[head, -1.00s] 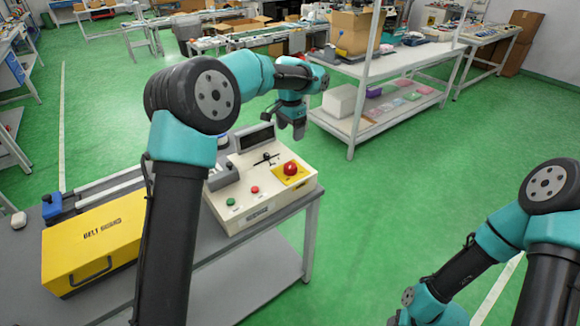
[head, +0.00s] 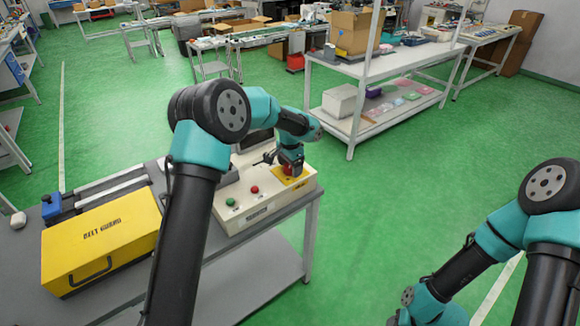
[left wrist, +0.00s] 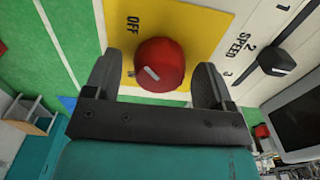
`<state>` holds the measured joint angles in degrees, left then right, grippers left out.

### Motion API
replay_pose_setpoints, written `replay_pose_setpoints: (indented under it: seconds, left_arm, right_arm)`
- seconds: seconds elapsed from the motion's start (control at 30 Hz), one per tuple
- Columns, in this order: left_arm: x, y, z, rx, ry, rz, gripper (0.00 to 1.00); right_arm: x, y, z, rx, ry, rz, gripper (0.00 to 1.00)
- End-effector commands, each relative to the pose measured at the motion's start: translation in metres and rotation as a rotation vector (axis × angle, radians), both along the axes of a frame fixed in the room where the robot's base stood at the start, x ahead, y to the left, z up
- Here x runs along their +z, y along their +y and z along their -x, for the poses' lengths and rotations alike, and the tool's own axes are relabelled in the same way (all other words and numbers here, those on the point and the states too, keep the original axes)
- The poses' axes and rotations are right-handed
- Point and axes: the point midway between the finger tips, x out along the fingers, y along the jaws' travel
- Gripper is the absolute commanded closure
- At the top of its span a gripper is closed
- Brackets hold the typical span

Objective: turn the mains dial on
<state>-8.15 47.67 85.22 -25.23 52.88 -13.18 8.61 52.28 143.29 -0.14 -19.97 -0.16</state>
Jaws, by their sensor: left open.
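The red mains dial (left wrist: 160,66) with a white pointer mark sits on a yellow plate (left wrist: 200,20) lettered OFF, in the left wrist view. My left gripper (left wrist: 162,88) is open, with one finger on each side of the dial. I cannot tell whether either finger touches it. In the head view my left gripper (head: 289,168) is lowered at the yellow plate and covers most of the dial. The cream control box (head: 240,217) stands on a grey bench. My right arm (head: 470,265) is at the lower right, its fingers out of view.
A black speed knob (left wrist: 275,60) is beside the yellow plate. A green button (head: 231,202) and a red button (head: 254,189) are on the box's near side. A yellow belt guard (head: 100,240) is to the left. Green floor is open to the right.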

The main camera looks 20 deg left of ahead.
Motion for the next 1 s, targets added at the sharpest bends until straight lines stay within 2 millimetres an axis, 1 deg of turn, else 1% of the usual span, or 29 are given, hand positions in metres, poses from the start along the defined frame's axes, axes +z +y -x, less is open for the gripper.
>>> replay_pose_setpoints:
  seconds: [0.1, 0.33, 0.83, 1.0]
  left_arm:
    - [-0.0038, -0.0001, 0.0001, 0.0, -0.001, 0.001, 0.23]
    - [-0.004, -0.0001, 0.0001, 0.0, -0.001, 0.001, 0.23]
    - [-0.0037, -0.0001, 0.0001, 0.0, 0.0, 0.0, 0.71]
    - [-0.0037, -0.0001, 0.0001, 0.004, 0.0, 0.0, 0.72]
  right_arm:
    - [0.0, 0.0, 0.0, 0.0, 0.0, 0.0, 0.53]
    - [0.0, 0.0, 0.0, 0.0, 0.0, 0.0, 0.53]
    - [0.0, 0.0, 0.0, 0.0, 0.0, 0.0, 0.53]
    - [0.0, 0.0, 0.0, 0.0, 0.0, 0.0, 0.53]
